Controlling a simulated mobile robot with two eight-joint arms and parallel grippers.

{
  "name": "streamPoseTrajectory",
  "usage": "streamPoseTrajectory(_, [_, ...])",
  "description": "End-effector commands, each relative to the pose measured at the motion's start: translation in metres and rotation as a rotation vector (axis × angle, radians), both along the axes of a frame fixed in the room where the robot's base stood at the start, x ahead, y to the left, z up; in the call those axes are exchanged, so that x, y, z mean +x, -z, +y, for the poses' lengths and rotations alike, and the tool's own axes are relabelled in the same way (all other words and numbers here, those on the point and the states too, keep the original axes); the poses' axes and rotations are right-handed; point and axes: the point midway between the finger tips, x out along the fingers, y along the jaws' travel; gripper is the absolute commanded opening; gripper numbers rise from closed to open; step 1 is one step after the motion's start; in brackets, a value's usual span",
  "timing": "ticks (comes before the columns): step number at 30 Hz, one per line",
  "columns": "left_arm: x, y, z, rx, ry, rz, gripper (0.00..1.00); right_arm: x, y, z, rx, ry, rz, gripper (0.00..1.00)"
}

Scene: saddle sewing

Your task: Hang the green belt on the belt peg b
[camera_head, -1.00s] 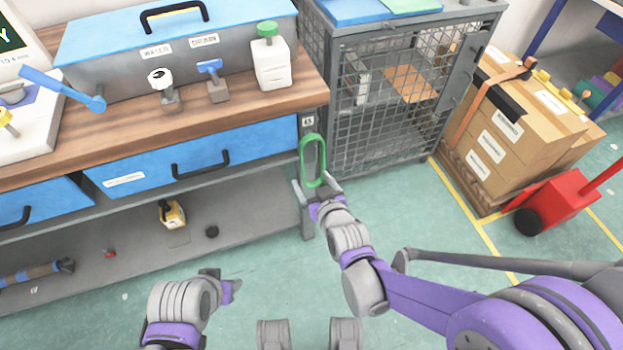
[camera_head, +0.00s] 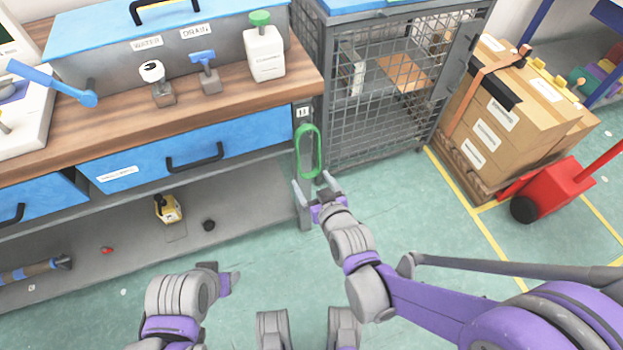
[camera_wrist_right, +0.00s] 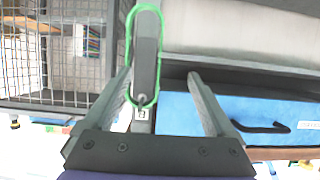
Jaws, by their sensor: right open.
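The green belt (camera_head: 319,150) is a narrow upright loop. It hangs at the front right corner of the workbench, below a small white label. In the right wrist view, which is upside down, the belt (camera_wrist_right: 161,42) runs along the grey bench leg, and its end loops around a small peg (camera_wrist_right: 143,99) beside the label (camera_wrist_right: 140,114). The label's letter is too small to read surely. My right gripper (camera_head: 312,182) is open and empty just below the belt's lower end; its fingers (camera_wrist_right: 160,74) show apart. My left gripper (camera_head: 228,283) is low at centre-left, away from the belt.
The wooden bench top (camera_head: 120,130) has blue drawers (camera_head: 140,165) and a lower shelf (camera_head: 110,225). A mesh cage (camera_head: 385,95) stands right of the belt. Cartons (camera_head: 500,110) and a red pallet jack (camera_head: 560,188) stand farther right.

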Motion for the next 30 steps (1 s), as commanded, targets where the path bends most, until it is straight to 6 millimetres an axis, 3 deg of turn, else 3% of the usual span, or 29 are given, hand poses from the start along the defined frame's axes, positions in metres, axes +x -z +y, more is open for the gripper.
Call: streamPoseTrajectory(30, [0.000,0.002,0.000,0.000,0.000,0.001,0.50,-0.029,0.000,-0.010,0.000,0.000,0.000,0.90])
